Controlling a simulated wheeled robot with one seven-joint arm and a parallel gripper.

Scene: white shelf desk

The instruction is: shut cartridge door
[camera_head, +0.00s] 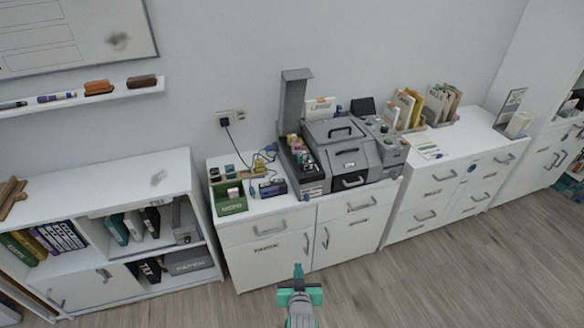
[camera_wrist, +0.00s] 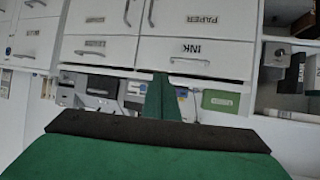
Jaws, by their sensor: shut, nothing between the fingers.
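The cartridge door (camera_head: 294,103) is a tall grey panel standing upright and open at the left of the grey printer (camera_head: 349,150). Below it is an open bay with several coloured cartridges (camera_head: 300,152). My gripper (camera_head: 298,270) is low in front of the white cabinet, over the floor and well apart from the door. In the wrist view, which is upside down, its green fingers (camera_wrist: 161,97) are together and empty. The printer (camera_wrist: 98,86) shows there partly, left of the fingers. I cannot make out the door there.
The printer stands on a white cabinet (camera_head: 265,229) with drawers. A green box (camera_head: 230,197), small bottles and cables lie left of it. A control panel (camera_head: 388,141) and paper holders (camera_head: 404,108) stand to its right. A low shelf (camera_head: 110,180) is at left. The wooden floor is clear.

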